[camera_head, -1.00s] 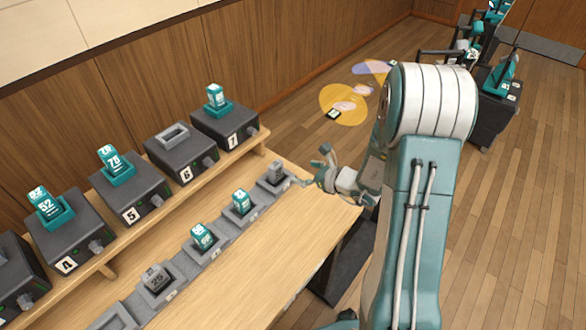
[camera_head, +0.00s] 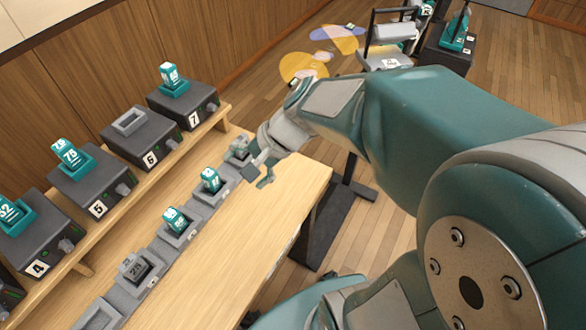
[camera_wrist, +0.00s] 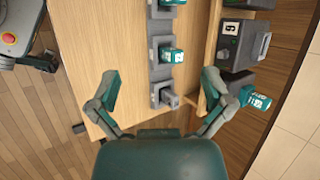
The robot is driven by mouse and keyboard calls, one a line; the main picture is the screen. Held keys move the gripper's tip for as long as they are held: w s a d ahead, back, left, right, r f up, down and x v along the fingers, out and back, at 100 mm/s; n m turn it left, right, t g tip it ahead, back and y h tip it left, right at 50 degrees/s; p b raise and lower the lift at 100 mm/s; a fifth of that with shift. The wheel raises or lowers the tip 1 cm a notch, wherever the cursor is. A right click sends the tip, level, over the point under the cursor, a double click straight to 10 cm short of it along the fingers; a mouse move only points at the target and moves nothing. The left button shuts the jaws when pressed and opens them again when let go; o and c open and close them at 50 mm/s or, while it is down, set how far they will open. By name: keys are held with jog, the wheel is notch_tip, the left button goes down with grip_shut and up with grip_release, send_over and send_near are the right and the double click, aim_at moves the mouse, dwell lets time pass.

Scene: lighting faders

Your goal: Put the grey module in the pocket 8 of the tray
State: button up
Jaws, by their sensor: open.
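A row of grey tray pockets (camera_head: 155,253) runs along the light wooden table. A grey module (camera_head: 240,147) stands in the end pocket nearest my gripper (camera_head: 257,172). It also shows in the wrist view (camera_wrist: 169,99), between the spread fingers and apart from both. My gripper is open and empty, with its fingers (camera_wrist: 158,107) on either side of that end of the row; contact is not visible. A second grey module (camera_head: 135,266) sits further down the row. Pocket labels are too small to read, so I cannot tell which is pocket 8.
Two teal modules (camera_head: 175,220) (camera_head: 211,180) stand in pockets between the grey ones. A near pocket (camera_head: 97,316) is empty. Black numbered boxes line a raised shelf; box 6 (camera_head: 145,150) has an empty holder, box 7 (camera_head: 184,112) holds a teal module. The table's right side is bare.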

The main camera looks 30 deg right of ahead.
jog(key=s+d+r+n+t+h, duration=0.2)
jog(key=s+d+r+n+h, duration=0.4)
jog(key=s+n, duration=0.3)
jog(key=shift+r+t+h, duration=0.25)
jog(key=shift+t+h, duration=0.05)
jog(key=shift+h, duration=0.3)
